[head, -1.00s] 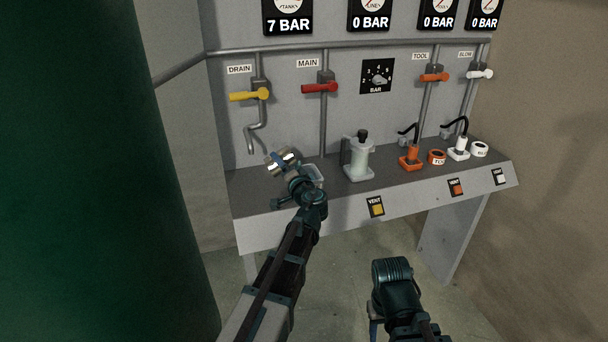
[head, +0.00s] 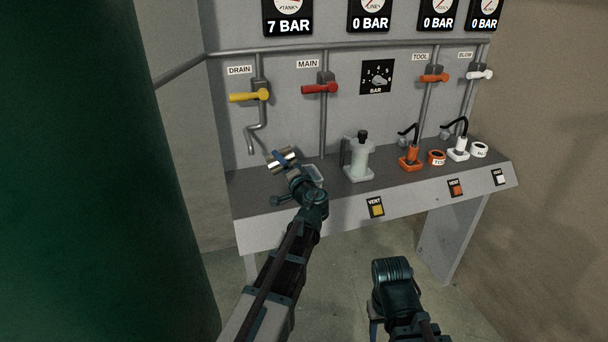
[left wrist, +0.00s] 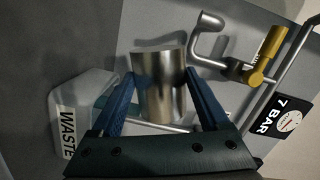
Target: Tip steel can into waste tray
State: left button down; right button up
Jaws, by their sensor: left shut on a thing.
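The steel can (head: 281,159) is a shiny metal cylinder held above the left end of the bench, tilted well over onto its side. My left gripper (head: 285,160) is shut on it; in the left wrist view its two blue fingers (left wrist: 160,95) clasp the can (left wrist: 160,82) on opposite sides. The waste tray (left wrist: 70,112), pale and marked WASTE, stands beside and beyond the left finger there. In the head view the tray (head: 314,172) is partly hidden behind my left wrist. No liquid is visible.
The bent drain pipe (head: 251,140) ends just left of the can, under the yellow drain lever (head: 249,97). A pale filter bowl (head: 358,160) stands right of the tray. Orange (head: 411,158) and white (head: 459,148) connectors stand farther right. A green tank (head: 80,170) fills the left.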

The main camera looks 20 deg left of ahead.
pick_arm(q)
jog(key=shift+w+d+r+m, duration=0.4)
jog(key=shift+d+r+m, duration=0.15)
jog(key=shift+m, duration=0.45)
dwell(0.6)
jog(key=shift+d+f+m+y+b, duration=0.15)
jog(key=shift+f+m+y+b, duration=0.2)
jog(key=shift+m, duration=0.25)
dwell(0.4)
jog(key=shift+r+p, duration=0.35)
jog(key=shift+p, duration=0.15)
jog(key=n, duration=0.1)
jog(key=s+a+f+n, duration=0.1)
jog(key=shift+a+n, duration=0.2)
jog(key=shift+n, duration=0.1)
jog(key=shift+a+f+n+b, duration=0.1)
jog(key=shift+f+n+b, duration=0.15)
jog(key=shift+n, duration=0.25)
jog(key=shift+w, duration=0.1)
